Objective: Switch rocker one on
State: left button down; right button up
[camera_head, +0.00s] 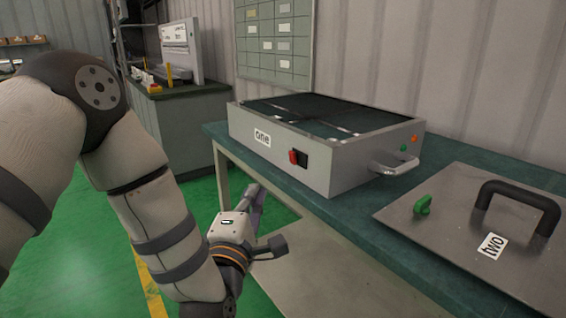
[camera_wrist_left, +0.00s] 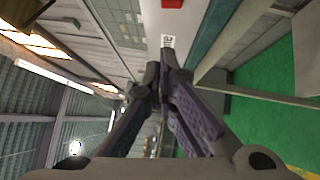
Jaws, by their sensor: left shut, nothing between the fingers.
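A grey metal box labelled "one" (camera_head: 330,158) stands on the green-topped bench. Its rocker switch (camera_head: 298,158), with a red part at the left and a dark part at the right, sits on the front face, right of the label. My left gripper (camera_head: 256,192) is in front of the bench edge, below and left of the rocker and apart from it. In the left wrist view my left gripper (camera_wrist_left: 160,72) is shut and empty. The red of the rocker (camera_wrist_left: 172,3) shows at the top edge there, beyond the fingertips. My right gripper is not in view.
A metal plate labelled "two" (camera_head: 460,238), with a black handle and a green knob, lies on the bench (camera_head: 372,216) at the right. The box's side handle (camera_head: 397,166) sticks out. Green floor is open below my left gripper.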

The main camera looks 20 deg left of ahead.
aim_at(293, 158)
pick_arm(q)
jog(key=w+d+r, duration=0.1)
jog(key=w, duration=1.2)
jog(key=shift+d+r+b, duration=0.15)
jog(key=shift+r+b, duration=0.2)
jog(key=shift+r, duration=0.05)
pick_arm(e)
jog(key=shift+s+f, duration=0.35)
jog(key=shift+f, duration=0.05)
pick_arm(q)
jog(key=shift+w+d+r+m+g+p, duration=0.15)
jog(key=shift+w+r+m+g+p, duration=0.15)
jog(key=shift+r+m+g+p, duration=0.25)
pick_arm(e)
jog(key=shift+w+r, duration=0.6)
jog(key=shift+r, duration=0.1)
